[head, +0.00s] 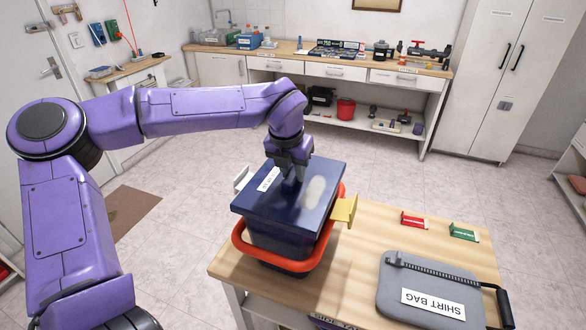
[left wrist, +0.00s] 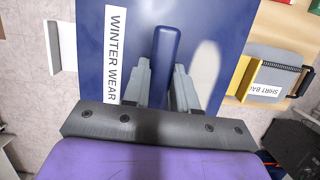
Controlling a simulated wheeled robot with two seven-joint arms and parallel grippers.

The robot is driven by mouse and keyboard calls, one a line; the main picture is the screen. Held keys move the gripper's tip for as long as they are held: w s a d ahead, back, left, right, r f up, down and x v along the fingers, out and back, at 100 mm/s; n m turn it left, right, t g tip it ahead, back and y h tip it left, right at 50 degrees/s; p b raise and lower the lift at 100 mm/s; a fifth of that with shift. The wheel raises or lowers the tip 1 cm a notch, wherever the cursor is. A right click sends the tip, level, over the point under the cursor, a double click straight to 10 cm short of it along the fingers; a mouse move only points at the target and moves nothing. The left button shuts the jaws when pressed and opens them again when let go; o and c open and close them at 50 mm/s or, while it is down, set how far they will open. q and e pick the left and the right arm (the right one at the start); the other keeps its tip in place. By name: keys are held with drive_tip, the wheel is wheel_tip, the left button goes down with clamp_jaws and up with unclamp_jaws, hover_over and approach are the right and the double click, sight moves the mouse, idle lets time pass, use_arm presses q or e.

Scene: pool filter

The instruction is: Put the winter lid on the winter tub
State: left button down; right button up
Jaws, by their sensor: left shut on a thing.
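The winter lid (head: 318,172) is a flat dark blue panel with a white label. The label reads WINTER WEAR in the left wrist view, where the lid (left wrist: 85,60) fills the middle. My left gripper (head: 292,172) points down and is shut on the lid's raised bar handle (left wrist: 166,55). The dark blue body of the winter tub (head: 275,238) shows under the lid at the table's left end. I cannot tell whether the lid rests fully on its rim. A white side piece (head: 242,177) and a yellow one (head: 345,210) stick out. My right gripper is out of view.
An orange-red band (head: 272,262) surrounds the tub low down. A counter with shelves stands behind.

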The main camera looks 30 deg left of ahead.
use_arm(q)
drive_tip(key=shift+f, duration=0.1)
drive_tip(key=c, duration=0.8)
unclamp_jaws()
drive_tip(key=shift+s+r, duration=0.1)
drive_tip(key=shift+r, duration=0.35)
drive_tip(key=b+v, duration=0.1)
drive_tip(key=v, duration=0.8)
drive_tip(key=shift+r+b, duration=0.3)
drive_tip(key=shift+r, duration=0.05)
drive_tip(key=shift+s+d, duration=0.1)
